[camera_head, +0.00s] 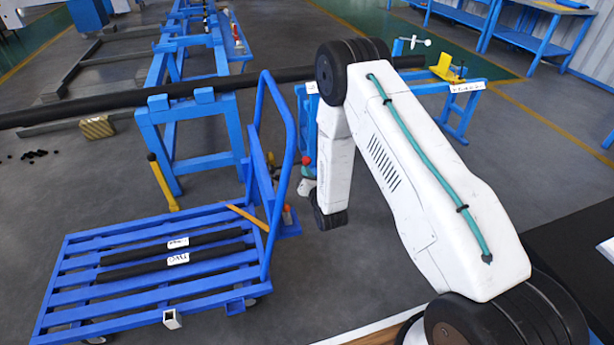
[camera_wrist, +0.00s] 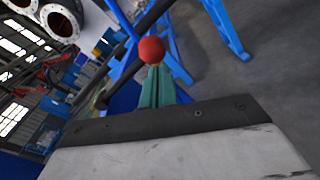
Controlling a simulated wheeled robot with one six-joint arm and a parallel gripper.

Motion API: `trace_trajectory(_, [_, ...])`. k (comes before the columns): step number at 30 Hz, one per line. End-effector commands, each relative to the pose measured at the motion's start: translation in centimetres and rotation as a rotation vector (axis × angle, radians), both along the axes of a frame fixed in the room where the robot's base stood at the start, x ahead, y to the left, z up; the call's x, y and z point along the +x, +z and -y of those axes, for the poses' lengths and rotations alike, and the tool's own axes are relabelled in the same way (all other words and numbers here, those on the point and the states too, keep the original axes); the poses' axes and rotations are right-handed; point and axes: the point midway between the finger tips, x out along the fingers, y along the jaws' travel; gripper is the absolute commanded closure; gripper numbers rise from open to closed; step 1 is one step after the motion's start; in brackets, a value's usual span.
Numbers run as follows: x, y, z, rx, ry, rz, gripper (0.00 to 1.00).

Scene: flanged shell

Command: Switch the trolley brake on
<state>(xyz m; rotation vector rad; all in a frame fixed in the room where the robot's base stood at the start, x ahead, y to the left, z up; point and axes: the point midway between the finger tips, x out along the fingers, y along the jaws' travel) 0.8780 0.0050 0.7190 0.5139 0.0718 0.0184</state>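The trolley (camera_head: 103,238) is a blue slatted flat cart at the lower left of the head view, with a blue tube handle (camera_head: 288,150) at its right end. A yellow lever with a black knob (camera_head: 162,182) stands tilted at its far side; I cannot tell if it is the brake.
Two dark bars (camera_head: 168,262) with white labels lie on the trolley. Behind it, a long dark pipe (camera_head: 110,101) rests on blue trestles (camera_head: 190,130). A small yellow-brown block (camera_head: 97,127) lies on the floor. Grey floor is open in front of the trolley's right end.

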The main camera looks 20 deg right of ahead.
Motion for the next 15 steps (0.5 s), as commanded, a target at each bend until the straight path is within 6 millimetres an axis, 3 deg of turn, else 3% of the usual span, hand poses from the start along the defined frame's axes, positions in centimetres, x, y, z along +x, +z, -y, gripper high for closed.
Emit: trace_trajectory(15, [0.0, 4.7, -0.3, 0.0, -0.001, 0.003, 1.0])
